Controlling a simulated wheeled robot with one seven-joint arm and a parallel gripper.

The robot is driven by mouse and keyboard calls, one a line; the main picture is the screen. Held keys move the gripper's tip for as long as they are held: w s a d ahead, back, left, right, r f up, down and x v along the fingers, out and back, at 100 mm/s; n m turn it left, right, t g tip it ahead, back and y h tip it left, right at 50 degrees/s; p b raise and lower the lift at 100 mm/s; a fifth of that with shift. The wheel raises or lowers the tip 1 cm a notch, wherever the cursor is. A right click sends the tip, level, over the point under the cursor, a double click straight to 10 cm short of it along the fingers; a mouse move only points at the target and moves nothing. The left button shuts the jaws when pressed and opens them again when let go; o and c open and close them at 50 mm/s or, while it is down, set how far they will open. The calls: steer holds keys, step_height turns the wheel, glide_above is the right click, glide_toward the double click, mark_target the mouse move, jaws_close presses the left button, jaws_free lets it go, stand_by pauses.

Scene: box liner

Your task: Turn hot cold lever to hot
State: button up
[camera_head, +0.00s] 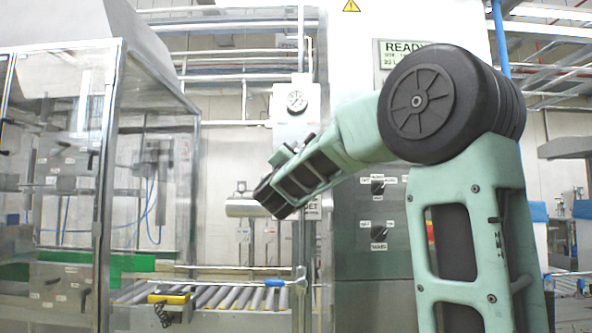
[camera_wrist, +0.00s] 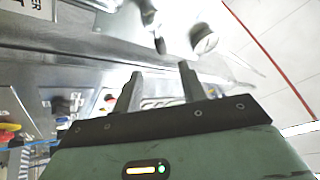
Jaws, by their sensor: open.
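I cannot clearly make out the hot cold lever. In the head view, a white panel with a round gauge (camera_head: 297,101) has small faint coloured marks below the dial. My arm crosses just below this panel and hides what lies behind it. My gripper is open and empty in the wrist view (camera_wrist: 160,72), its two dark fingers apart. A shiny metal fitting (camera_wrist: 152,22) and a round silver cylinder end (camera_wrist: 204,40) lie beyond the fingertips there. The fingers touch nothing that I can see.
A control cabinet with an upper dark knob (camera_head: 378,186) and a lower dark knob (camera_head: 379,233) stands behind my arm. A silver cylinder (camera_head: 241,207) is left of my wrist. A roller conveyor (camera_head: 225,297) runs below. A glass-walled machine frame (camera_head: 104,190) is at left.

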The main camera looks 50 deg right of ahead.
steer(key=v, duration=0.6)
steer(key=shift+b, duration=0.35)
steer(key=shift+a+f, duration=0.1)
steer(key=shift+f, duration=0.05)
